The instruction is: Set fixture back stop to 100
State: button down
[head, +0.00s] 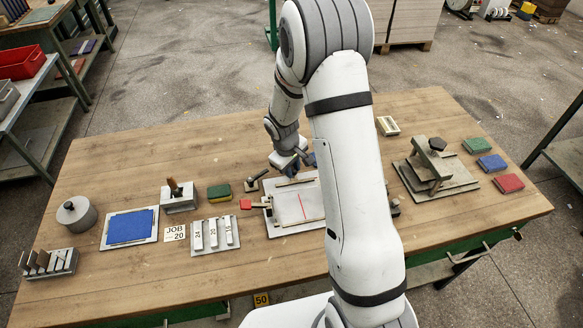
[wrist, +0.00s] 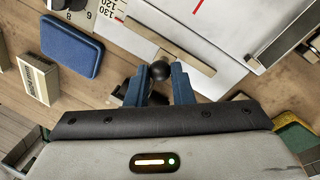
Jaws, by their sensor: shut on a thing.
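The fixture (head: 272,226) lies mid-table in the head view, with a white sheet (head: 290,207) bearing a red line on it. Its back stop is a pale bar (head: 295,183) along the far edge; it also shows in the wrist view (wrist: 190,57). A round black knob (wrist: 159,70) sits at the bar. My gripper (wrist: 157,84) is shut on this knob, a blue finger on each side; in the head view it is at the fixture's far edge (head: 294,172). A scale (wrist: 106,12) with 130 and 120 readable lies beside the bar. The stop's exact reading cannot be told.
Left of the fixture are a green-yellow sponge (head: 219,192), a tray of white numbered pieces (head: 228,249), a JOB 20 card (head: 175,234) and a blue pad (head: 130,227). A press (head: 433,165) stands right. My arm hides part of the fixture's right side.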

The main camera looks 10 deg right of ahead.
jog(key=shift+s+f+b, duration=0.1)
jog(key=shift+s+b, duration=0.2)
jog(key=shift+b, duration=0.05)
jog(key=shift+s+b, duration=0.55)
jog(key=shift+s, duration=0.8)
jog(key=c, duration=1.3)
grip_release()
jog(key=shift+s, duration=0.1)
jog(key=shift+o, duration=0.2)
jog(key=shift+r, duration=0.2)
notch_tip(320, 180, up, 7)
jog(key=a, duration=0.1)
jog(key=shift+s+r, duration=0.2)
jog(key=shift+s, duration=0.2)
